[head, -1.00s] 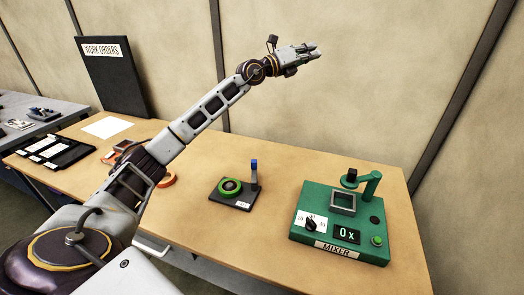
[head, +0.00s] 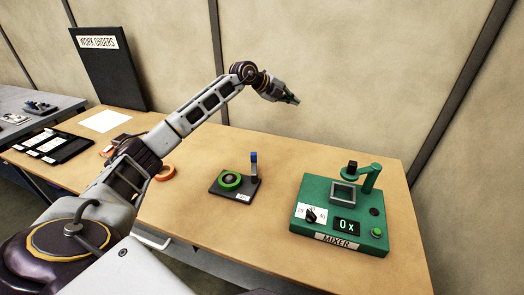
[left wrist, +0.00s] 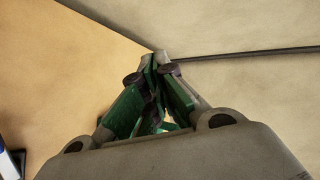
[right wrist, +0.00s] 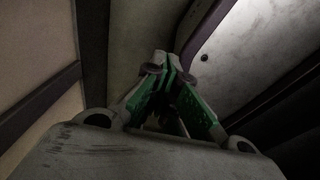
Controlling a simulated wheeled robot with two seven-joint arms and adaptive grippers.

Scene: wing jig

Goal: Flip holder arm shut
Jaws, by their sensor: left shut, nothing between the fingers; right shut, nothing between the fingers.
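My left gripper (head: 294,100) is shut and empty, in the air above and behind the holder, clear of the arm. It points right and down. The left wrist view also shows its closed fingers (left wrist: 156,75). A bluish-white piece (left wrist: 8,163) is cut off at that view's left edge; I cannot tell what it is. My right gripper (right wrist: 166,75) is shut and empty, away from the table.
A green mixer (head: 325,225) with a curved post and square cup stands to the right. An orange ring (head: 166,173), a white sheet (head: 105,121) and a black tray (head: 48,143) lie left. The work orders board (head: 110,70) stands behind. Table between holder and mixer is clear.

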